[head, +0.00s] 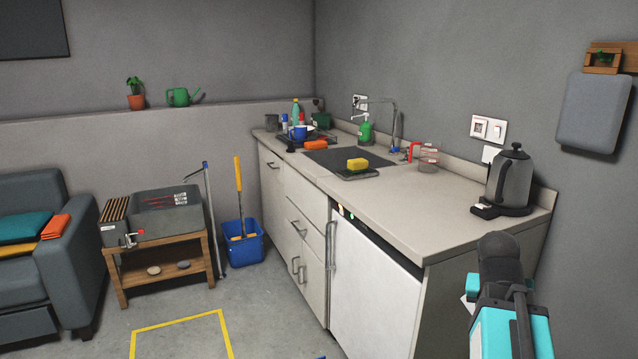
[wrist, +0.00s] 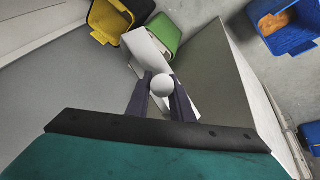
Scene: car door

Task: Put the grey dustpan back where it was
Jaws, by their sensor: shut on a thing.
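In the wrist view, the two dark fingers of my gripper (wrist: 161,98) are shut on a pale round knob (wrist: 162,85). A white, box-like piece (wrist: 148,48) lies just beyond the knob; I cannot tell whether the two are joined. I cannot make out the grey dustpan for certain in either view. In the head view, only my teal and dark arm shows at the lower right; the fingers are out of sight there.
The wrist view shows a yellow bin (wrist: 103,22), a green bin (wrist: 166,33) and a blue bin (wrist: 287,28) with something orange inside. The head view shows the counter (head: 400,197), kettle (head: 510,180), blue bucket (head: 243,247), wooden bench (head: 160,257) and open floor (head: 270,315).

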